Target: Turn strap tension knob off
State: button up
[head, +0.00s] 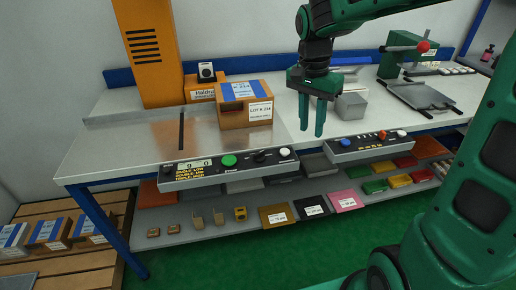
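A grey control panel (213,178) runs along the bench's front edge at left. It carries a display, a green button (229,160), a black knob (260,157) and a white button or knob (285,152). A second panel (369,149) at right carries several small controls, among them an orange one (382,134) and a white one (401,132). Labels are too small to tell which control is the strap tension knob, or its setting. My gripper (311,132) points down between the two panels, fingers apart and empty, touching no control that I can see.
A cardboard box (245,103) stands on the bench behind the left panel. A tall orange machine column (152,50) rises at left. A green press with a red-knobbed lever (407,55) stands at back right. A lower shelf (182,222) holds coloured packs and small parts.

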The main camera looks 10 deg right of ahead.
jog(key=m+y, duration=0.1)
jog(key=m, duration=0.1)
send_over(259, 156)
jog(key=f, duration=1.2)
jog(key=shift+w+d, duration=0.1)
jog(key=shift+w, duration=0.3)
grip_shut()
